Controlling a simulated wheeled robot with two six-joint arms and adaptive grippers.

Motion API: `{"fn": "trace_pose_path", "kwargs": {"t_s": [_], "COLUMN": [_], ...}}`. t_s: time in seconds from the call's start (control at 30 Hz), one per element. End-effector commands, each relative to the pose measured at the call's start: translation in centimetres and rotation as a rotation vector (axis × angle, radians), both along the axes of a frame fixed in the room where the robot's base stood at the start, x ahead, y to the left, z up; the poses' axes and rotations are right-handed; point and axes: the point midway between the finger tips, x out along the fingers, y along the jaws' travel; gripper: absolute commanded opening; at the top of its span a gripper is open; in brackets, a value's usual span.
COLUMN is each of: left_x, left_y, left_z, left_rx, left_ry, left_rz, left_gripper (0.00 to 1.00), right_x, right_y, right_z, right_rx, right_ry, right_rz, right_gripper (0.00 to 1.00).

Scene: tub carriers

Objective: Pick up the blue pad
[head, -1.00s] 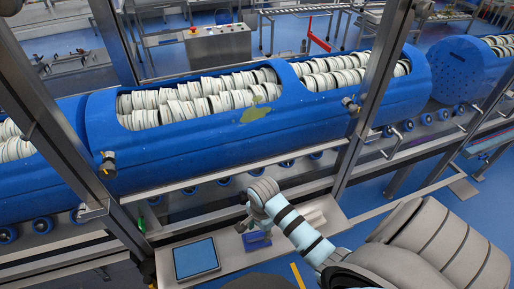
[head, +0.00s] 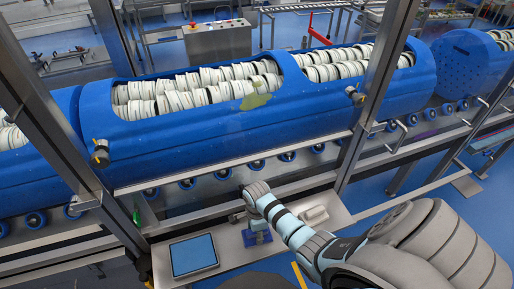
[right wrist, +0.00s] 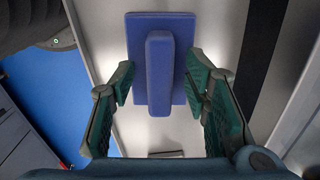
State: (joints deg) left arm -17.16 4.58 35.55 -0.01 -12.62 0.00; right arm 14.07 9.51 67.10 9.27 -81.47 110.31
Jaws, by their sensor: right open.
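The blue pad (right wrist: 136,58) is a flat blue plate with a raised bar-shaped handle (right wrist: 159,75) along its middle. It lies on a light metal shelf, and in the head view it shows in part below my right wrist (head: 250,240). My right gripper (right wrist: 160,84) is open, with one green-lined finger on each side of the handle. The fingers look apart from the handle; how far above the plate they are I cannot tell. My left gripper is in neither view.
A dark-framed panel with a blue face (head: 193,254) lies left of the pad on the shelf. A small pale object (head: 314,215) is to the right. Large blue drums (head: 205,140) full of white discs stand behind, with metal posts (head: 368,95) in front.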

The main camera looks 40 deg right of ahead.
Motion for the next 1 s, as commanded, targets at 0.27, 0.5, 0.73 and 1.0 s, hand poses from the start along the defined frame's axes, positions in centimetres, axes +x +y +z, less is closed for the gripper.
{"fn": "trace_pose_path", "kwargs": {"t_s": [0.27, 0.5, 0.73, 1.0], "left_x": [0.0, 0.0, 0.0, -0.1], "left_y": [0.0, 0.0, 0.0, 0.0], "left_z": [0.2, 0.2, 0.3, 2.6], "left_rx": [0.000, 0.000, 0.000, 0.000], "left_ry": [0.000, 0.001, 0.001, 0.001], "left_rz": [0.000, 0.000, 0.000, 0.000], "left_gripper": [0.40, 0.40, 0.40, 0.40], "right_x": [-0.1, -0.1, 0.0, 0.1], "right_y": [0.0, 0.0, 0.0, 0.0], "right_z": [0.1, 0.2, 0.4, 5.1], "right_rx": [0.001, 0.001, 0.001, 0.000], "right_ry": [0.001, 0.000, -0.001, -0.004], "right_rz": [0.000, 0.000, 0.000, 0.001], "right_gripper": [0.19, 0.00, 0.00, 0.00]}}
